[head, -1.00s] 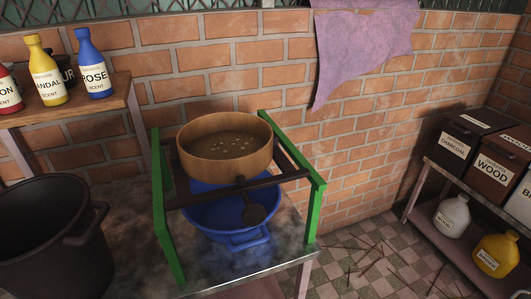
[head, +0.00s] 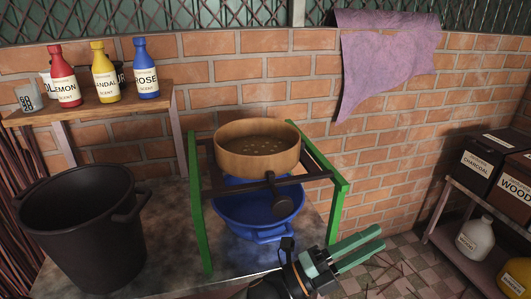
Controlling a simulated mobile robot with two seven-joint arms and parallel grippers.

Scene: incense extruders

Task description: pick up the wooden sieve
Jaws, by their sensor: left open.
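The wooden sieve (head: 258,160) is a round, shallow wooden pan with a brown inside and small light spots in it. It rests level on dark bars across a green frame (head: 336,210), above a blue basin (head: 245,215). My left gripper (head: 355,250) is at the bottom of the head view, in front of the frame and to the lower right of the sieve. Its two green fingers are apart with nothing between them, and it does not touch the sieve. My right gripper is not in view.
A black bucket (head: 80,235) stands left of the frame. Red, yellow and blue scent bottles (head: 104,75) stand on a wooden shelf at the back left. A purple cloth (head: 385,55) hangs on the brick wall. Boxes and jugs (head: 474,238) fill a rack at the right.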

